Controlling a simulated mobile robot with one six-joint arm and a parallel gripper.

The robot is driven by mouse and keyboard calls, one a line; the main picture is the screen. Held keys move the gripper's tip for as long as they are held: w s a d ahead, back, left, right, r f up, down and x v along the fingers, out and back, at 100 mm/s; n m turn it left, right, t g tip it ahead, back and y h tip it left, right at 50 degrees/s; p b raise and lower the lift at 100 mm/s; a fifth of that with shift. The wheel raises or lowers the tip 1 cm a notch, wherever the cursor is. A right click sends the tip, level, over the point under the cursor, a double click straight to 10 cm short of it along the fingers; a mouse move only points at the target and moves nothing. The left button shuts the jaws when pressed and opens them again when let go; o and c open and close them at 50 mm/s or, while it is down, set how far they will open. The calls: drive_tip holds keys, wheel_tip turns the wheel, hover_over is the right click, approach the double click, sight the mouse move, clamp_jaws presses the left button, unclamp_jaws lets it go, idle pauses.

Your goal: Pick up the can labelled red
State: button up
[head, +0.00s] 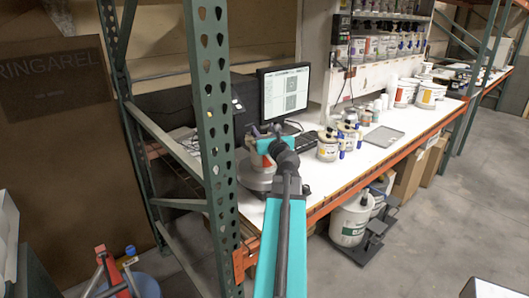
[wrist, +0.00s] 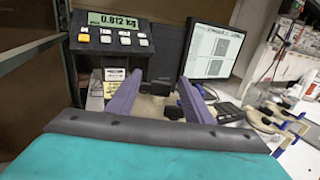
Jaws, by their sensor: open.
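No can label is readable as red in either view. Several small cans stand on the white bench right of the keyboard. The front one, a pale can (head: 327,147), has an orange-red patch; part of this group shows at the right edge of the wrist view (wrist: 290,126). My gripper (head: 266,132) is above the bench's left end, left of these cans. In the wrist view its two purple fingers (wrist: 160,76) are spread, with nothing visibly held. A round metallic container (head: 255,178) sits below my wrist, partly hidden by my arm.
A scale display (wrist: 118,30) reads 0.812 kg. A monitor (head: 285,92) stands behind my gripper. A green rack post (head: 213,140) rises close left of my arm. White buckets (head: 405,93) stand farther right, past a flat grey tray (head: 384,136).

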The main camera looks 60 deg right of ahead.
idle(0.3)
drive_tip(key=shift+p+x, duration=0.75)
drive_tip(key=shift+x, duration=1.85)
drive_tip(key=shift+d+f, duration=0.1)
drive_tip(key=shift+c, duration=0.2)
drive_tip(key=shift+s, duration=0.1)
clamp_jaws()
